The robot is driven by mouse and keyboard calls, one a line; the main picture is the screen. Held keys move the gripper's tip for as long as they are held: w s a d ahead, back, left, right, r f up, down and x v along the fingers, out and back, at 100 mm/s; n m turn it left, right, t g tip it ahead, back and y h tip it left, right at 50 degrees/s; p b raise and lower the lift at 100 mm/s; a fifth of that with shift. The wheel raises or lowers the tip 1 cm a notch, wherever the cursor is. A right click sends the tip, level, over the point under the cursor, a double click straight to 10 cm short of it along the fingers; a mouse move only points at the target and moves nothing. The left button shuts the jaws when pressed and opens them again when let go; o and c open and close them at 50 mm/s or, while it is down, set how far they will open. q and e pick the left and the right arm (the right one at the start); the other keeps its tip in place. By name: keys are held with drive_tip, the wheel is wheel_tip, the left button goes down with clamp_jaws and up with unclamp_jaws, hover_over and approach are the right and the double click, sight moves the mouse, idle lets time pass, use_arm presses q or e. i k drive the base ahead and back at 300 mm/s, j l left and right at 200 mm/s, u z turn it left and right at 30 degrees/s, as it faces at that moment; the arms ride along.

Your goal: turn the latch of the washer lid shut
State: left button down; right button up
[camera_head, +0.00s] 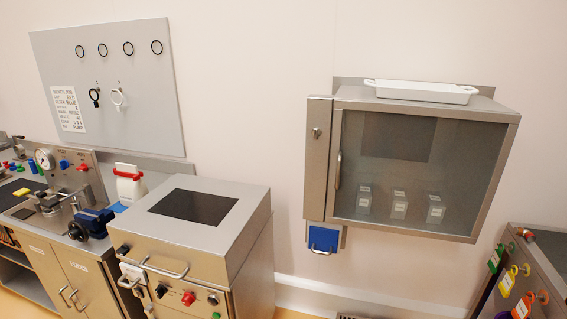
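A box-shaped steel machine, which looks like the washer (215,265), stands left of centre. Its lid (235,202) has a dark rectangular window (193,206) and appears to lie down on the body. A bar handle (165,270) is on the front. A small dark fitting (123,249) sits at the front left, below the lid edge; I cannot tell whether it is the latch or how it is turned. Neither of my grippers is in view.
A red knob (188,298) and dark knobs are low on the machine's front. A workbench with a blue vise (92,222) stands at left. A glass-fronted wall cabinet (415,165) hangs at right. A panel with coloured tags (507,281) is at lower right.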

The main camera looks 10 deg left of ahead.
sight(122, 250)
drive_tip(key=j+u, duration=0.1)
drive_tip(key=u, duration=0.3)
drive_tip(key=i+u, duration=0.1)
drive_tip(key=u, duration=0.3)
drive_tip(key=j+u, duration=0.1)
drive_tip(key=u, duration=0.3)
drive_tip(key=i, duration=0.05)
